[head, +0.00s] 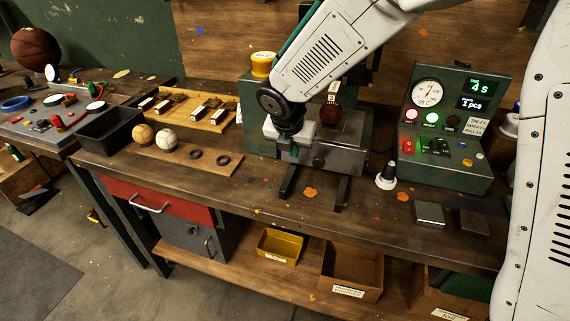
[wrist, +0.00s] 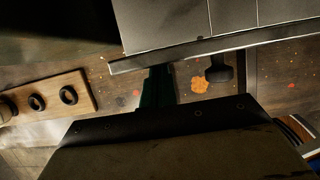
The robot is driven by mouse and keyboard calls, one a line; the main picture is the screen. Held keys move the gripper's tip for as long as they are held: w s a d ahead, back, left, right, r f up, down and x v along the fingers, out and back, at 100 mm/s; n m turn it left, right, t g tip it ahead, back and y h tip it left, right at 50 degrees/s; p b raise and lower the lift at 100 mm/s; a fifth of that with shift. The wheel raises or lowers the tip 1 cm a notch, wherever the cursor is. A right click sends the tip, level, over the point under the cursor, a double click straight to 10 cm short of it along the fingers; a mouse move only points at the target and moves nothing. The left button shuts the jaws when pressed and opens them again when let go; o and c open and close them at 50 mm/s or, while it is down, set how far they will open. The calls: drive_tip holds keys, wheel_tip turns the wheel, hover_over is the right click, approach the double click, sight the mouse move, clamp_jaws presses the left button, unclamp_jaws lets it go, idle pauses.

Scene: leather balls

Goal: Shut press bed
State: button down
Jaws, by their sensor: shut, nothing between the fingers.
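The press bed (head: 340,155) is a grey metal block at the front of the green press, with a round dark knob (head: 318,162) on its front. Two dark rails (head: 342,192) stick out below it toward the bench edge. My gripper (head: 289,152) is shut and empty, pointing down at the left front of the bed; contact cannot be told. In the wrist view the bed's grey top and front edge (wrist: 190,30) fill the upper part, and the dark knob shows below that edge (wrist: 218,71). A brownish ball (head: 331,117) sits at the press, partly hidden by my arm.
A black bin (head: 110,130) is left. The bench front is partly clear.

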drive_tip(key=w+d, duration=0.1)
drive_tip(key=w, duration=0.1)
drive_tip(key=w+d, duration=0.1)
drive_tip(key=w, duration=0.2)
drive_tip(key=w+d, duration=0.1)
drive_tip(key=w, duration=0.2)
drive_tip(key=shift+w+d, duration=0.1)
drive_tip(key=shift+w, duration=0.15)
drive_tip(key=shift+w+d+r, duration=0.1)
drive_tip(key=shift+w, duration=0.3)
drive_tip(key=shift+w+r, duration=0.1)
